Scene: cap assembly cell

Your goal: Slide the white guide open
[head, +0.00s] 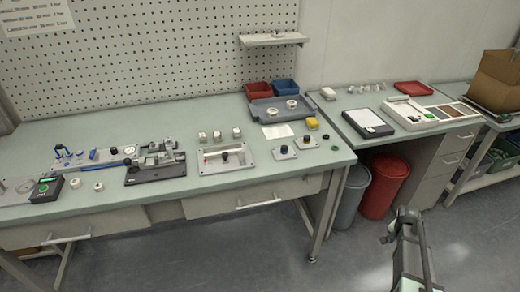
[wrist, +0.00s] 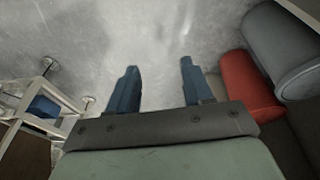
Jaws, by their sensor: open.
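A black-based fixture (head: 156,173) with pale grey-white sliding parts (head: 160,154) stands on the left bench. A white rectangular frame (head: 226,160) with a dark knob in it sits just to its right. I cannot tell for sure which of these carries the white guide, or how far it is open. My gripper (wrist: 157,84) is open and empty, its two blue-grey fingers apart over bare floor in the wrist view. In the head view my arm is at the lower right, well away from both fixtures.
The bench (head: 90,220) holds several small knobs, caps and plates. A grey tray (head: 281,109) sits at its back right. A red bin (head: 384,188) and a grey bin (head: 352,195) stand between the benches. The floor in front is clear.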

